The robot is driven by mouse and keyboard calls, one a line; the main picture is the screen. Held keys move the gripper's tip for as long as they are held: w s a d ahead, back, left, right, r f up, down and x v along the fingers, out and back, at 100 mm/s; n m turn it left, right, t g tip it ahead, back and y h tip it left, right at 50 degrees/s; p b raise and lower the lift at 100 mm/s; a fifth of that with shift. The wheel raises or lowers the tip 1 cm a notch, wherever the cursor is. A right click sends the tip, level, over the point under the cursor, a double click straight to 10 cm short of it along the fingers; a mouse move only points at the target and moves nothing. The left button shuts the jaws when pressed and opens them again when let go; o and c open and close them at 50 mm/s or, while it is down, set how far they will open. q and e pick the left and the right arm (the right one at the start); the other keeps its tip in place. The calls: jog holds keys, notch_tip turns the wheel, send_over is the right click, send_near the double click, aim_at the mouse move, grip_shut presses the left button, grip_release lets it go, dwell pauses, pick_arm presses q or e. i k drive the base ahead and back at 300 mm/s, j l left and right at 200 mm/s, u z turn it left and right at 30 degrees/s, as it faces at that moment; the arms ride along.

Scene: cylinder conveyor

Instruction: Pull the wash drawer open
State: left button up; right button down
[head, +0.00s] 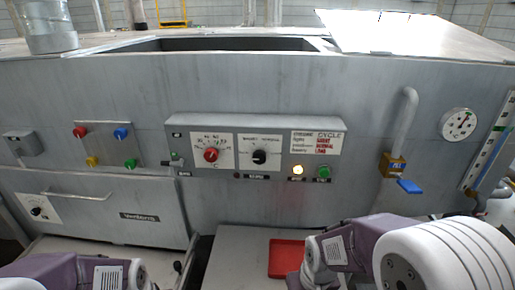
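A wide grey metal drawer front (125,198) is low on the left of the machine, with a thin bar handle (78,197) and a dark label plate (139,217); I take it for the wash drawer. A dark gap shows by its lower right corner; I cannot tell whether it is fully closed. Purple and white links of my arms show at the bottom left and bottom right. Neither gripper can be seen, and nothing of mine visibly touches the handle.
A control box (256,145) with knobs juts out above and right of the drawer. Farther right are a pipe with a blue-handled valve (409,186) and a round gauge (458,124). A red flat object (287,258) lies below the panel, partly behind my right arm.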

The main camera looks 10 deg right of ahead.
aim_at(142, 210)
jog(key=u, duration=1.25)
jog(key=j, duration=1.4)
jog(key=i+j, duration=0.85)
jog(key=i, duration=0.15)
jog(key=i+l, duration=0.2)
jog(key=i, duration=0.15)
jog(key=i+l, duration=0.15)
jog(key=i, duration=0.25)
